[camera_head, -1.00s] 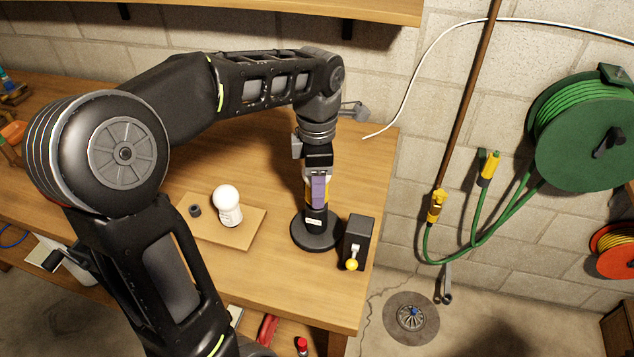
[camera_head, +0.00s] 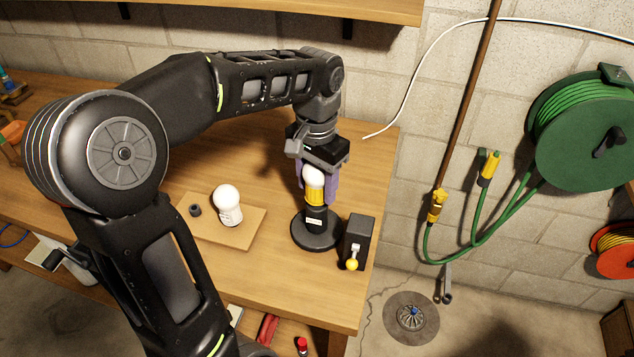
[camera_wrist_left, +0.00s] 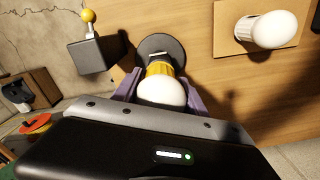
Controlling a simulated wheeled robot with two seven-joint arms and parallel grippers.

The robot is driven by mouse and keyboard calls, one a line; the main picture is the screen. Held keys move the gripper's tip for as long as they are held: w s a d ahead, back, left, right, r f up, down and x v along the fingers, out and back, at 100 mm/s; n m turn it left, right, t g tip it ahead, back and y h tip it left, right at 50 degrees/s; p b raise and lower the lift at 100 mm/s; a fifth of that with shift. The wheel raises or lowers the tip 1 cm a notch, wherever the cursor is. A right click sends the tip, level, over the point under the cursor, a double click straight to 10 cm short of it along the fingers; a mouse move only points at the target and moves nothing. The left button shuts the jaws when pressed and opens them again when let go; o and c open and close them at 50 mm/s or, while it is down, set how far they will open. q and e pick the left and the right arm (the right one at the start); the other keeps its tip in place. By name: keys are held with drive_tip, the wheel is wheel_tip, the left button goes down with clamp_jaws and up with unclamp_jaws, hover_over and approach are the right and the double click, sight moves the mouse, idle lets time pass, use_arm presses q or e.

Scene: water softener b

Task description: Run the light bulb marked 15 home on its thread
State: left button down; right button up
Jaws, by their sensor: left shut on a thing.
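A light bulb (camera_head: 314,185) with a white globe and a yellow collar stands upright in the black round-based socket stand (camera_head: 316,238). My left gripper (camera_head: 317,190) comes down over it from above, its purple fingers on either side, shut on the bulb. In the left wrist view the globe (camera_wrist_left: 162,92) sits between the fingers, with the yellow collar behind it and the dark base beyond. The bulb's thread is hidden, and no number can be read on it. My right gripper is not in view.
A second white bulb (camera_head: 228,205) and a small dark cap (camera_head: 195,211) sit on a wooden board (camera_head: 254,224) left of the stand. A black box (camera_head: 358,242) with a yellow-knobbed lever stands close to the right, near the bench's edge. Bench behind the board is clear.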

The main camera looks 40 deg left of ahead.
use_arm(q)
drive_tip(key=m, duration=1.2)
drive_tip(key=c, duration=1.1)
unclamp_jaws()
drive_tip(key=m, duration=0.2)
drive_tip(key=shift+m, duration=0.4)
drive_tip(key=o, duration=0.6)
